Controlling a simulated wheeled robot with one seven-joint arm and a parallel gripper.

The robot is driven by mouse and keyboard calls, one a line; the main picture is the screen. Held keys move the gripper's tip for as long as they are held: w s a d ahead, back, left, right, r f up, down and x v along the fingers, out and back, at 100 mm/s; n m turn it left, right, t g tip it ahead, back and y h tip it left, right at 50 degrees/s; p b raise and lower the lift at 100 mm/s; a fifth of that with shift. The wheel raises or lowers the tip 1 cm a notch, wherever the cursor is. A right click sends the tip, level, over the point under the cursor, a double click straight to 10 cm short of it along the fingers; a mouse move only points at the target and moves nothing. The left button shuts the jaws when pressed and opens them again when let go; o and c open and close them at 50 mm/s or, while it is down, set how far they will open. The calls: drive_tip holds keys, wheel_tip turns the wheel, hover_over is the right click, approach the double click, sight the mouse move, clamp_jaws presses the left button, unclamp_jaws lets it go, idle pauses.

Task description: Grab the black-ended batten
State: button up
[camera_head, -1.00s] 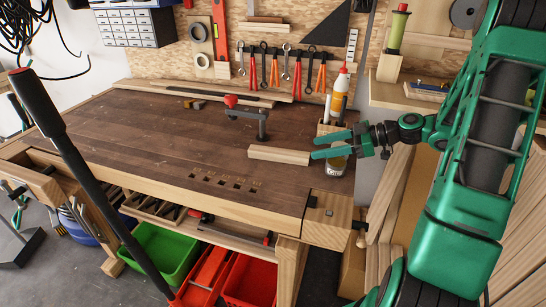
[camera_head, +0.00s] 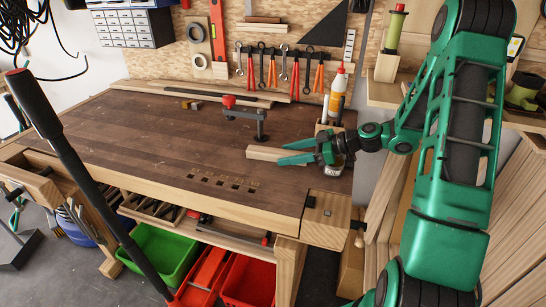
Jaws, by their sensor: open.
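A short pale wooden batten (camera_head: 262,153) lies on the workbench (camera_head: 150,140), toward its right side. Its visible left part is plain light wood. Its right end is hidden by my gripper, so I cannot tell whether that end is black. My gripper (camera_head: 285,153) comes in from the right with its green fingers open and pointing left. The fingers overlap the batten's right part in the picture, one toward its far side and one toward its near side. I cannot tell whether they touch it.
A red-topped clamp (camera_head: 245,112) stands just behind the batten. A glue bottle (camera_head: 339,88) and a pen holder stand behind my gripper. Long strips (camera_head: 190,90) lie along the back edge. The left and middle bench top is largely clear.

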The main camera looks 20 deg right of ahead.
drive_tip(key=c, duration=1.2)
